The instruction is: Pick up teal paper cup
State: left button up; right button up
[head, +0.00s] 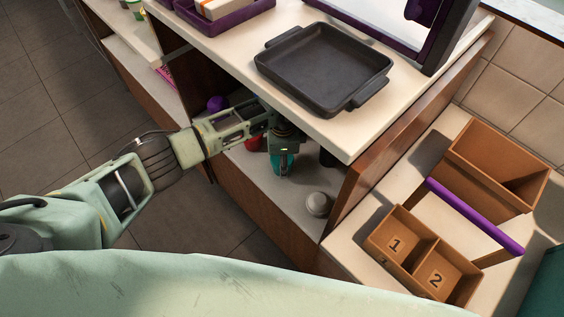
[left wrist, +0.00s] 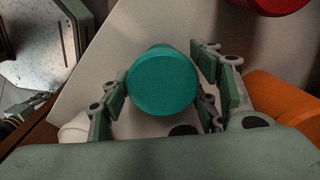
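The teal paper cup (head: 283,163) is on the lower shelf under the counter, partly covered by my left gripper in the head view. In the left wrist view the round teal cup (left wrist: 163,82) sits between the two fingers of my left gripper (left wrist: 163,95). The fingers stand close on either side of it; I cannot tell whether both touch it. In the head view my left gripper (head: 284,150) reaches down over the cup from the left. What looks like part of my right gripper (left wrist: 35,108) shows small at the left edge of the wrist view, its fingers unclear.
On the shelf are a red item (head: 253,143), a purple item (head: 217,103) and a whitish round item (head: 318,204). An orange item (left wrist: 285,100) lies right of the fingers. A black pan (head: 322,68) stands on the counter above. Brown numbered boxes (head: 396,244) are at right.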

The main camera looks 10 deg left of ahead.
pick_arm(q)
jog(key=c, duration=0.8)
